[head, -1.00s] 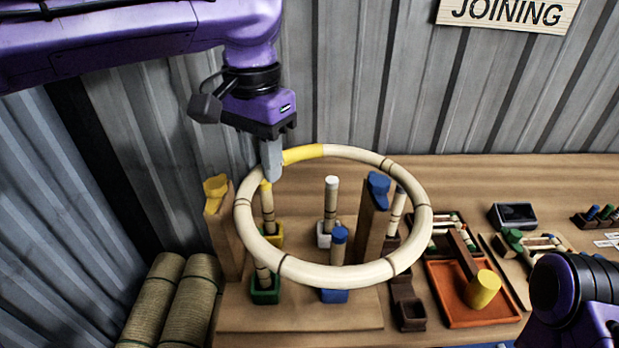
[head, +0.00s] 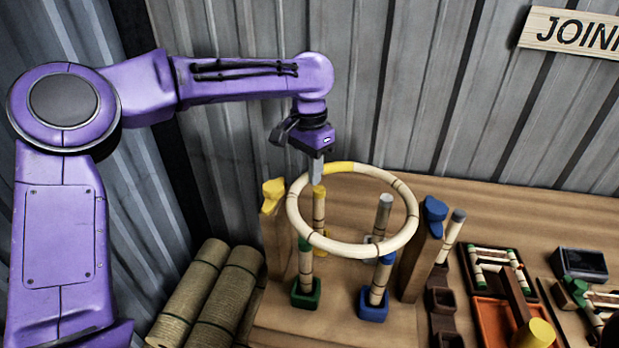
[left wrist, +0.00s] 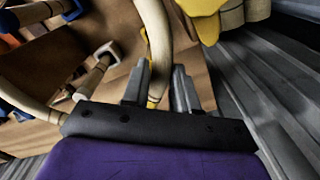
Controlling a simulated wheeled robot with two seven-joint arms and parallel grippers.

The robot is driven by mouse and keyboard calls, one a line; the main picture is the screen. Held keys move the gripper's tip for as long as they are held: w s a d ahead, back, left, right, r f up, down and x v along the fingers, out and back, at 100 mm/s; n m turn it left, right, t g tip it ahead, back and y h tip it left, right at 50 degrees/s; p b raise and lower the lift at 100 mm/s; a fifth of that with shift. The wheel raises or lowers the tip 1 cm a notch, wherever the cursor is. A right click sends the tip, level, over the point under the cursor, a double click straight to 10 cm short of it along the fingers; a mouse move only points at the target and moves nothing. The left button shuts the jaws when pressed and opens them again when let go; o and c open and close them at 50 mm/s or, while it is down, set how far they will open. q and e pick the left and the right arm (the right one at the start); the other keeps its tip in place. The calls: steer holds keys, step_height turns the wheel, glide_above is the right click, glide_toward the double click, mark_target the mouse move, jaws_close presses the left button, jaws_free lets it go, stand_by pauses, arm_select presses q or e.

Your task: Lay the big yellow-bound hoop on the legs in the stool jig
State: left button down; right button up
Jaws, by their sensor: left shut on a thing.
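The big pale hoop (head: 345,248) with a yellow binding (head: 340,168) is roughly level over the jig's legs. My left gripper (head: 317,180) is shut on its rim at the far left, beside the binding. The left wrist view shows the rim (left wrist: 157,35) running down to the fingers (left wrist: 163,92). Four legs stand below: yellow-topped (head: 319,212), green-topped (head: 305,262), blue-topped (head: 380,280) and grey-topped (head: 384,212). The front rim passes close to the green and blue tops; I cannot tell whether it touches them. My right gripper is out of view.
A post with a yellow clamp (head: 273,195) stands left of the hoop, and one with a blue clamp (head: 434,215) stands right. A spare leg (head: 450,238) leans in a brown holder. Rattan rolls (head: 190,290) lie at left; an orange tray (head: 492,318) is at right.

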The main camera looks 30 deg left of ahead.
arm_select(q)
step_height(320, 180, down, 3)
steer(key=shift+r, duration=0.1)
steer(key=shift+w+a+f, duration=0.1)
steer(key=shift+w+f, duration=0.15)
steer(key=c, duration=1.1)
jaws_free()
steer(key=shift+o, duration=1.1)
steer(key=shift+s+r, duration=0.1)
steer(key=shift+s, duration=0.05)
steer(key=shift+r, duration=0.1)
steer(key=shift+r, duration=0.35)
step_height(320, 180, up, 11)
steer(key=shift+r+p, duration=0.1)
steer(key=shift+p, duration=0.2)
